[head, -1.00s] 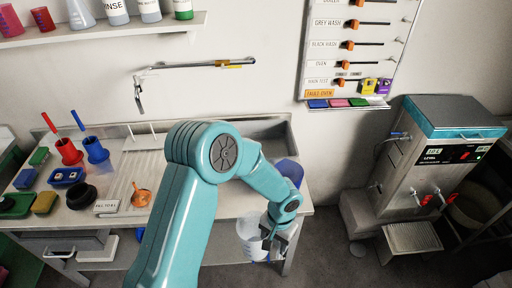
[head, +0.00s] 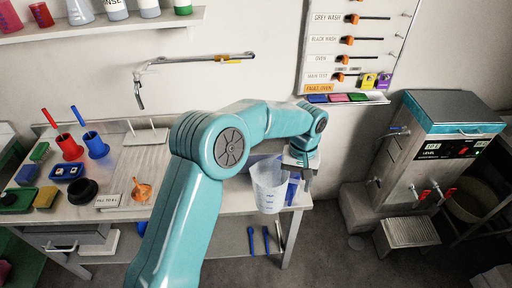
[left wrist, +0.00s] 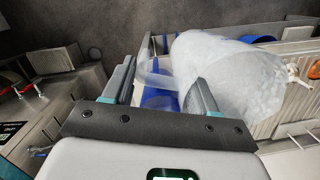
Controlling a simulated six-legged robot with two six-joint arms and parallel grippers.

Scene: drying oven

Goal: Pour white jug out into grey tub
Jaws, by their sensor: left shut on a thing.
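The white jug (head: 268,188), translucent with markings on its side, is held near the front right corner of the bench. My left gripper (head: 301,178) is at its right side. In the left wrist view the jug (left wrist: 225,78) fills the upper right, and my left gripper (left wrist: 158,88) is shut on its handle. The jug looks close to upright in the head view; its contents are not clear. A round, dull greyish tub (head: 466,217) stands at the right beside the steel machine, partly hidden; I cannot tell whether it is the grey tub. My right gripper is not in view.
A steel machine (head: 440,150) with red taps stands at the right. Open floor lies between bench and machine.

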